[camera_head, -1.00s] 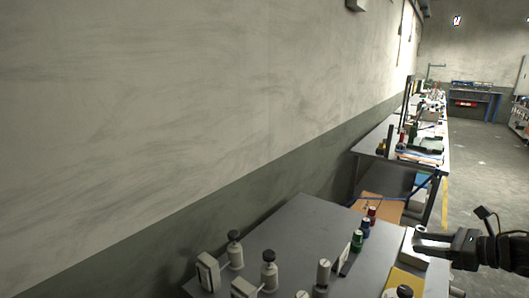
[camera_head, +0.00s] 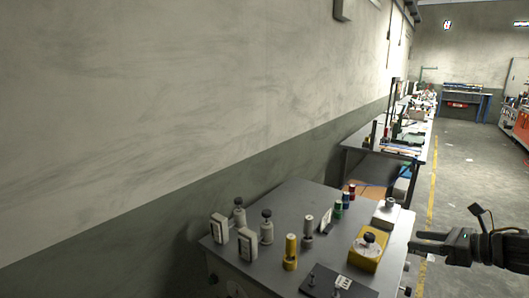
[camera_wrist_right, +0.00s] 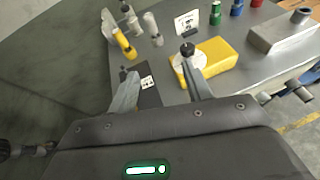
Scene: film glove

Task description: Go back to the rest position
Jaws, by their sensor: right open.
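My right gripper (camera_head: 430,242) comes in from the right in the head view, beside the right edge of the near grey table (camera_head: 315,212). In the right wrist view its two fingers (camera_wrist_right: 160,92) stand apart with nothing between them. They point toward the table. A yellow block with a white disc and a dark knob (camera_head: 367,248) sits at the table's right side, left of the gripper. It also shows beyond the right finger in the right wrist view (camera_wrist_right: 222,54). My left gripper is in neither view.
The table holds grey bottles with dark caps (camera_head: 266,228), a yellow cylinder (camera_head: 290,253), small coloured cylinders (camera_head: 338,209), a dark plate (camera_head: 325,284) and a light metal block (camera_head: 387,214). A wall runs along the left. More benches stand behind. Open floor (camera_head: 470,180) lies to the right.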

